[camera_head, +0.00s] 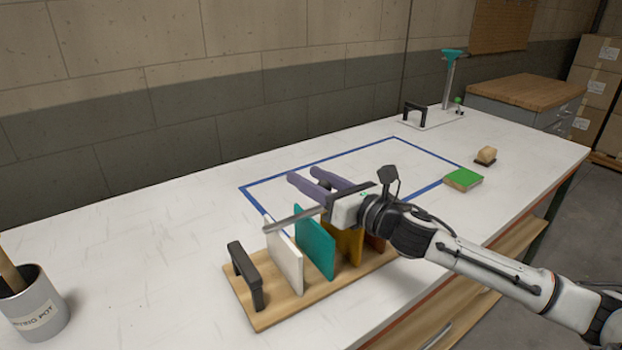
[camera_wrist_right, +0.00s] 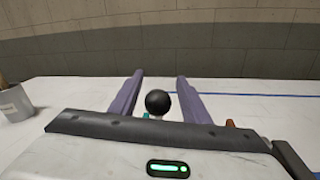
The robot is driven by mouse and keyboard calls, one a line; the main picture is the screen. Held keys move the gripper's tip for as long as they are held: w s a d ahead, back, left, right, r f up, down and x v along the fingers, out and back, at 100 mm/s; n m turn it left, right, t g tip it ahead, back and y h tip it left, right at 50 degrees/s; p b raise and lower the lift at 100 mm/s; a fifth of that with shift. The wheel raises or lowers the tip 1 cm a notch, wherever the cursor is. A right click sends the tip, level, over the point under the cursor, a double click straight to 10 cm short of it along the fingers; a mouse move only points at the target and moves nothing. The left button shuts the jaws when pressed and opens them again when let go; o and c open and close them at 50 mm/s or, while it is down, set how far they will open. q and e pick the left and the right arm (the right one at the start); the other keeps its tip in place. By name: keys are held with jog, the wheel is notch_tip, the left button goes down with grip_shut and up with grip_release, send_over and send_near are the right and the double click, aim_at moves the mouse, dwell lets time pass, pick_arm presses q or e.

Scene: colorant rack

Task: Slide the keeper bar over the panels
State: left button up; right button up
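In the head view the rack is a wooden base (camera_head: 268,313) with upright panels: a white one (camera_head: 285,257), a teal one (camera_head: 315,245), an amber one (camera_head: 345,243) and a brown one partly hidden by my arm. A grey keeper bar (camera_head: 292,219) runs above the panels' tops, its right part hidden behind my right gripper. My right gripper (camera_head: 305,178) is above the panels, its purple fingers spread apart. In the right wrist view a black round knob (camera_wrist_right: 158,102) shows between the fingers (camera_wrist_right: 160,78), with gaps on both sides. My left gripper is not visible.
A black handle-shaped bracket (camera_head: 246,275) stands at the base's left end. A grey pot (camera_head: 33,308) is far left. A blue outline (camera_head: 252,203) marks the table behind.

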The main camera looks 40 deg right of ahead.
send_near(330, 189)
jog(key=shift+w+a+b, duration=0.15)
jog(key=shift+w+b, duration=0.05)
jog(key=shift+w, duration=1.05)
jog(key=shift+w+a+b, duration=0.15)
jog(key=shift+w, duration=1.15)
